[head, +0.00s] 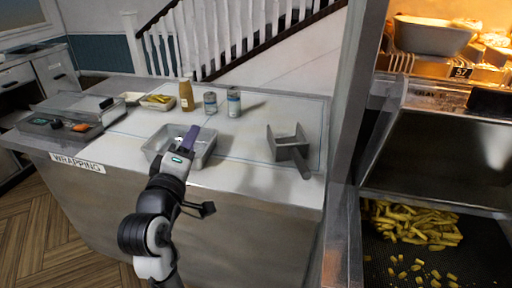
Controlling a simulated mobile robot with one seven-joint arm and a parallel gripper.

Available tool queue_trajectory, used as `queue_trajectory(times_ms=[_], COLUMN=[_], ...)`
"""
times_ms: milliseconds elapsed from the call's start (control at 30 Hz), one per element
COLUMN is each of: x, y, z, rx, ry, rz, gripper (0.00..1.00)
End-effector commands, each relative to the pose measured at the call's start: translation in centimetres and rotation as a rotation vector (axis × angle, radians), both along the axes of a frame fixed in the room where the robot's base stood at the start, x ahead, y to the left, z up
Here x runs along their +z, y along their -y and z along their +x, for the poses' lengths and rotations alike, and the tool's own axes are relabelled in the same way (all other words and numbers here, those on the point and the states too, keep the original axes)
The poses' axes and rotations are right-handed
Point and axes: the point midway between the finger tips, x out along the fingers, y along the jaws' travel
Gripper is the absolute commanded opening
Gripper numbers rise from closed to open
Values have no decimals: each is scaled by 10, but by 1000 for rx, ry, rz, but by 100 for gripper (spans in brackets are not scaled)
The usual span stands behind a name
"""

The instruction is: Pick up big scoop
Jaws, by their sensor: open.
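A grey metal scoop (289,146), which I take for the big scoop, lies on the right part of the steel counter. It has a wide boxy head with upright sides, and its dark handle (303,168) points towards the front edge. My gripper (187,146) is left of the scoop and well apart from it, over the front of a metal tray. A purple piece shows at its tip; I cannot tell if it is a finger or a thing behind. The fingers are small in view, and no scoop is between them.
The metal tray (205,153) stands left of the scoop. A yellow bottle (187,95), two cans (234,102) and a small tray of chips (157,101) stand behind. A wrapping station (60,122) is at left. A steel post (352,120) and chip bin (415,222) are at right.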

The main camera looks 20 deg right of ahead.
Motion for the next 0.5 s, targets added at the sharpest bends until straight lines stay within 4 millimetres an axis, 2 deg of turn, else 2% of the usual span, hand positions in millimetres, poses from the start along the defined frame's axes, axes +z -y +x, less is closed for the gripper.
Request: queue_trajectory(times_ms=[33,100,200,333,500], x=[-20,-45,-70,-87,-95], y=[39,81,122,148,173], z=[-9,-26,-51,-72,-69], rx=[-124,-272,-422,-524,-550], ry=[-99,-229,-373,-475,-506], rz=[-10,-15,-3,14,19], gripper=[49,49,49,49,49])
